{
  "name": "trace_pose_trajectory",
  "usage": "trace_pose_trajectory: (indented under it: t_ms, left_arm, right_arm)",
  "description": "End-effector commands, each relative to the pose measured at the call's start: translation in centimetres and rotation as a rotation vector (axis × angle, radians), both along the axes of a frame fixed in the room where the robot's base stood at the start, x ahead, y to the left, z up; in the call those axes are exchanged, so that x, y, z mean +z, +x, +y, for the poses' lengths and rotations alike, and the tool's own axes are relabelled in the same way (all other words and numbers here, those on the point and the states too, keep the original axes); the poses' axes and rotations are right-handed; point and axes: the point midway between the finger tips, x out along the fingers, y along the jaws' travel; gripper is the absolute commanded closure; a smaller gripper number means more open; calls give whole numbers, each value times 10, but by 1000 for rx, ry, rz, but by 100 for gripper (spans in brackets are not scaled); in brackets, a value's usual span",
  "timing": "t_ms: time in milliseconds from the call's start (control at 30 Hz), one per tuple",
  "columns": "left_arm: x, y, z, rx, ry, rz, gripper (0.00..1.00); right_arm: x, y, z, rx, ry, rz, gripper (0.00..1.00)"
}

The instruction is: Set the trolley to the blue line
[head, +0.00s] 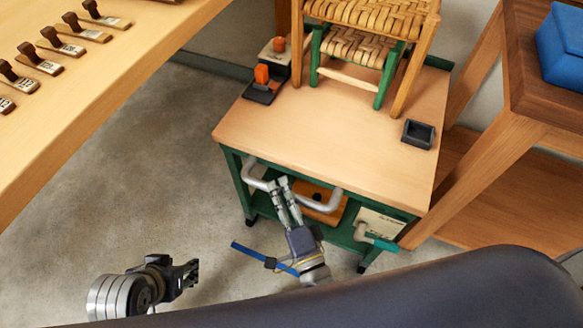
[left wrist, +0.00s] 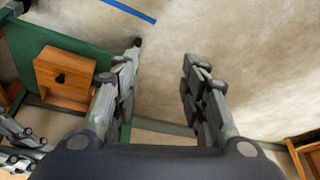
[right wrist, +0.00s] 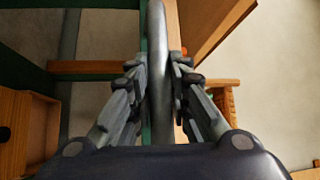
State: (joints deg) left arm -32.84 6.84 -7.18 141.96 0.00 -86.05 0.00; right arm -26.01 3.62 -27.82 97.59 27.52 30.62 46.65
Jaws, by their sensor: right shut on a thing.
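The trolley (head: 330,140) has a pale wooden top, a green frame and a grey bar handle (head: 325,203) on its near side. My right gripper (head: 279,187) is shut on the handle, and the bar runs between its fingers in the right wrist view (right wrist: 160,70). The blue line (head: 250,253) lies on the floor in front of the trolley, partly hidden by my right arm. It also shows in the left wrist view (left wrist: 128,10). My left gripper (head: 195,272) is open and empty above the floor, left of the line; its spread fingers show in the left wrist view (left wrist: 162,85).
Woven stools (head: 365,45) stand on the trolley top with a small dark tray (head: 418,134). A crank with a green grip (head: 380,242) sticks out at its near right corner. A wooden table (head: 520,110) stands close on the right, a bench (head: 110,75) at the left.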

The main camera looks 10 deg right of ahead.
Motion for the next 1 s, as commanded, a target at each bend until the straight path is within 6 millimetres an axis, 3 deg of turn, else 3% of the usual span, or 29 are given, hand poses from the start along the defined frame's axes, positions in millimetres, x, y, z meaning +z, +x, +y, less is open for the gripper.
trace_pose_trajectory:
  t_ms: [133,400,967,1000]
  left_arm:
    - [-2,-21,6,7,18,90,60]
    - [2,-19,6,7,17,82,60]
    - [2,-19,5,7,17,81,60]
    - [2,-19,5,7,17,81,60]
  right_arm:
    - [-2,-29,20,4,1,9,100]
    - [-2,-60,40,3,-3,5,100]
    - [-2,-69,46,0,-2,3,100]
    - [-2,-69,46,0,-2,3,80]
